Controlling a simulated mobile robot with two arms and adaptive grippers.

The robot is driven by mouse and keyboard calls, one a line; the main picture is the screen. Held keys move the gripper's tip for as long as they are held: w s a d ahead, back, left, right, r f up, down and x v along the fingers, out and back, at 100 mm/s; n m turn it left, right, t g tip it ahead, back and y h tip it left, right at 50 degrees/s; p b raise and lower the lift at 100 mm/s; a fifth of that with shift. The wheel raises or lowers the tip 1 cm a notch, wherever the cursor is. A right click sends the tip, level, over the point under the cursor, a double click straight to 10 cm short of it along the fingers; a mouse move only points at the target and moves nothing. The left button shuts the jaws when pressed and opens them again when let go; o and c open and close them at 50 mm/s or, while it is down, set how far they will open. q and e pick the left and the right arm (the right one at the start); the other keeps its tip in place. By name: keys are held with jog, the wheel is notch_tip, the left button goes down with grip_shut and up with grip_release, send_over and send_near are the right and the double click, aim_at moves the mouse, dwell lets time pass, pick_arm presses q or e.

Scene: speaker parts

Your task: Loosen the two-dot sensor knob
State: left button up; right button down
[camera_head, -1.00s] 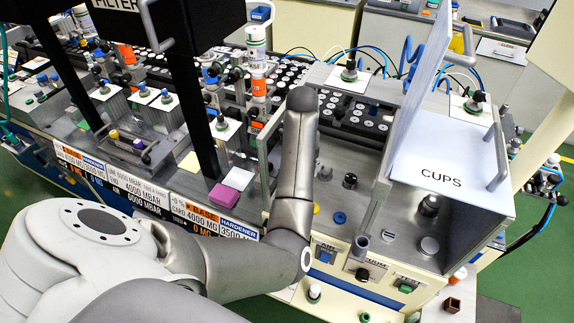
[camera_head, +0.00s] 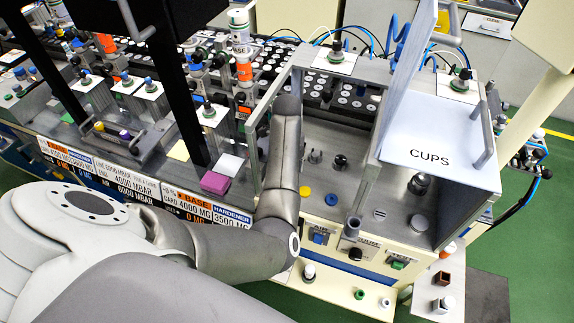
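No dots can be read on any knob, so I cannot tell which is the two-dot sensor knob. Small dark knobs stand on white square plates: one by the left rail (camera_head: 209,108), one at the back (camera_head: 336,50) and one right of the clear panel (camera_head: 461,78). My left arm comes in from the left and rises over the front of the machine, its upper link ending in front of the frame. My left gripper does not show. No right arm or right gripper shows.
A box marked CUPS (camera_head: 440,150) with a raised clear lid (camera_head: 410,80) stands at the right. A magenta block (camera_head: 215,183) lies at the front edge of the left bench. Black posts (camera_head: 180,90) stand at the left. Several small caps and cups sit on the front ledge (camera_head: 330,288).

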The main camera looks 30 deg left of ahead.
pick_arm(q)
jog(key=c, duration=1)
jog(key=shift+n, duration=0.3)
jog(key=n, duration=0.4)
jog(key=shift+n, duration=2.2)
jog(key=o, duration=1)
